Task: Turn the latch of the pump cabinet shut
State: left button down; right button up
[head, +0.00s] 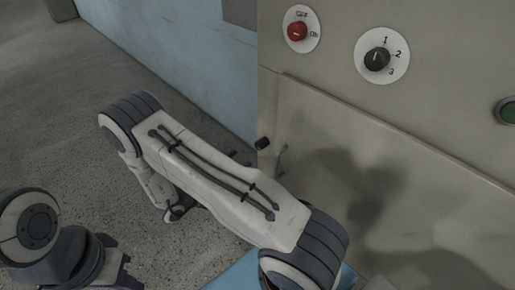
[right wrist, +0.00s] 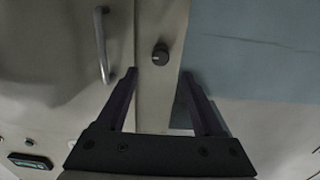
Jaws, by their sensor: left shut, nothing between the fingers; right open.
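The pump cabinet (head: 440,165) fills the right of the head view, its door panel closed or nearly so. Its latch, a small black knob (head: 262,143), sits at the cabinet's left edge; in the right wrist view the latch (right wrist: 160,54) is on a narrow strip beside the door. My right gripper (right wrist: 159,76) is open, its fingers pointing toward the latch, one on each side in the picture and apparently not touching it. In the head view my right arm hides most of this gripper. My left gripper (head: 118,262) is shut and empty at the lower left, away from the cabinet.
A metal door handle (right wrist: 102,45) stands left of the latch in the wrist view. A red OFF/ON switch (head: 297,31), a black selector (head: 377,58) and a green button (head: 507,111) are on the cabinet. A blue wall (head: 170,55) lies behind; speckled floor is clear at left.

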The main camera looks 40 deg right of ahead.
aim_at(257, 147)
jog(key=d, duration=0.6)
jog(key=d+p, duration=0.1)
jog(key=d, duration=0.2)
jog(key=shift+w+d, duration=0.15)
jog(key=shift+w, duration=0.25)
jog(key=shift+c, duration=0.3)
grip_shut()
